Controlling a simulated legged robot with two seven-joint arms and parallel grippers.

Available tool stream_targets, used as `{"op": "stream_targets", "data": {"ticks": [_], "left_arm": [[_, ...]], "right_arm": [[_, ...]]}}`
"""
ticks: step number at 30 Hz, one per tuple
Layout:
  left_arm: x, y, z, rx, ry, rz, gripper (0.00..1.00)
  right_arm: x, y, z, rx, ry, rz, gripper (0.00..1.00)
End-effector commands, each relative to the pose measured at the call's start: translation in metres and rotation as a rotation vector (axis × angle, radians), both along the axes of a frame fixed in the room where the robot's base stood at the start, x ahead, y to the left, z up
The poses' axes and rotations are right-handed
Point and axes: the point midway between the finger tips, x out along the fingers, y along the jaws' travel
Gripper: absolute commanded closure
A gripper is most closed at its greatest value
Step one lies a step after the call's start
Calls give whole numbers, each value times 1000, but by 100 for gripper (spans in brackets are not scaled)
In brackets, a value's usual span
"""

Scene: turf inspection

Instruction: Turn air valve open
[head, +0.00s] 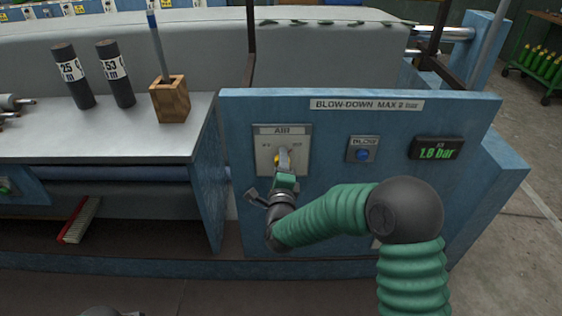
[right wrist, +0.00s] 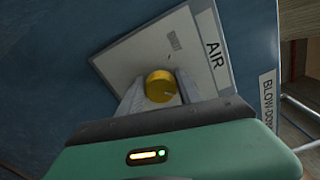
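The air valve is a yellow knob (right wrist: 162,87) on a pale plate (head: 266,151) labelled AIR, on the blue panel's left part. In the head view the knob is mostly hidden by my right gripper (head: 283,161), and its pointing is hard to tell. In the right wrist view the two pale fingers of the right gripper (right wrist: 163,92) lie close against either side of the knob, with no clear gap. My left gripper does not show.
The blue panel (head: 469,108) is headed BLOW-DOWN MAX 2 bar. It has a blue BLOW button (head: 363,155) and a display (head: 436,148) reading 1.8 bar. A grey bench (head: 110,140) at left holds dark cylinders (head: 72,76) and a wooden block (head: 170,99). A red brush (head: 79,220) lies below.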

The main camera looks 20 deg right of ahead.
Motion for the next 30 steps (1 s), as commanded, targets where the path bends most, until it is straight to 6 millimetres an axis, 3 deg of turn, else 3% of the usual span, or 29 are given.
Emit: {"op": "stream_targets", "data": {"ticks": [4, 13, 16, 20, 30], "left_arm": [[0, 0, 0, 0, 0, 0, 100], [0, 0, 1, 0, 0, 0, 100], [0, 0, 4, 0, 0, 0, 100], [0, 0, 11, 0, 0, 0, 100], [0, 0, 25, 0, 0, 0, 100]], "right_arm": [[0, 0, 0, -1, 0, 0, 39], [-1, 0, 0, -2, 1, -1, 39], [-11, 3, 1, -3, 2, 0, 39], [-39, 11, 3, -4, 4, 2, 39], [-131, 39, 2, -3, 4, 4, 39]]}}
